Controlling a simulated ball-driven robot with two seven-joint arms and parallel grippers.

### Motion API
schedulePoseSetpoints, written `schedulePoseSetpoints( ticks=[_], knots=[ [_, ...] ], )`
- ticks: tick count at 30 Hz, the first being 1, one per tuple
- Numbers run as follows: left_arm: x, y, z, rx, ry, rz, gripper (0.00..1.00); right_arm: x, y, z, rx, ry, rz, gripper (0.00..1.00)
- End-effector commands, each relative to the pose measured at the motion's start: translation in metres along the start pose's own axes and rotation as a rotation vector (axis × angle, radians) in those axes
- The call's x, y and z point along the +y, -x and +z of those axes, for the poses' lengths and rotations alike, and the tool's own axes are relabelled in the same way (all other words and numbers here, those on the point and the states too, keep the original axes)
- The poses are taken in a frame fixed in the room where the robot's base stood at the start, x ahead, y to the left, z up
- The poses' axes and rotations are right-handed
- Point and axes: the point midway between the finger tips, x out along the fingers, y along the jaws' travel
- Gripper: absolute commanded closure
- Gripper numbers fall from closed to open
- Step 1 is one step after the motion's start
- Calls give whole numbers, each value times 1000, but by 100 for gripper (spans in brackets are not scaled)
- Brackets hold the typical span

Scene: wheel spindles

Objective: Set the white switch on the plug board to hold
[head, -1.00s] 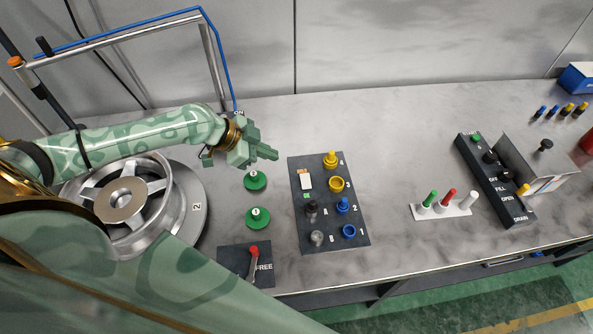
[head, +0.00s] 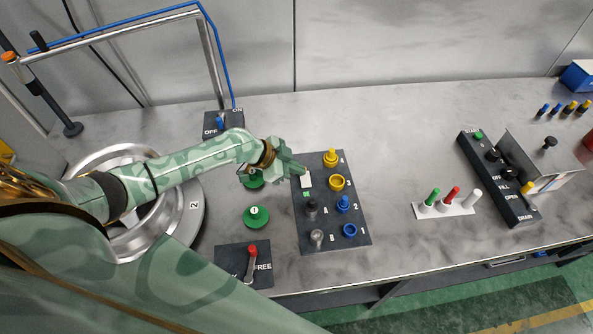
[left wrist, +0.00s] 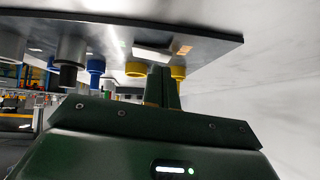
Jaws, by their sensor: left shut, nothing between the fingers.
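The dark plug board (head: 327,237) lies on the bench, carrying a white switch (head: 306,182) at its upper left with a small green square (head: 306,194) just below it. My left gripper (head: 302,171) is shut and empty, its fingertips at the board's upper left edge, right by the top end of the switch. They hide the orange label there in the head view. In the left wrist view the switch (left wrist: 152,53) and orange label (left wrist: 183,50) show beyond the shut fingers (left wrist: 163,86). Whether the fingers touch the switch I cannot tell. My right gripper is not in view.
Yellow (head: 337,183), blue (head: 344,204) and dark plugs stand on the board's right and lower parts. Green knobs (head: 257,216) and a red-tipped lever (head: 252,250) lie left. An ON/OFF switch box (head: 231,130) is behind my arm.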

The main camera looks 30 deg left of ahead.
Motion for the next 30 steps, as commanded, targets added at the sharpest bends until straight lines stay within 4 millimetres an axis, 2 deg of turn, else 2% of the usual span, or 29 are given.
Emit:
schedulePoseSetpoints(
  ticks=[4,14,19,30],
  knots=[
    [0,-6,6,0,1,-1,100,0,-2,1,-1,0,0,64],
    [0,-6,6,1,0,-1,100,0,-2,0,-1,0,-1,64],
    [-2,-14,14,0,0,0,100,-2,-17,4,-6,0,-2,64],
    [2,-9,10,-3,0,2,100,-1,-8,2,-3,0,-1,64]
  ],
)
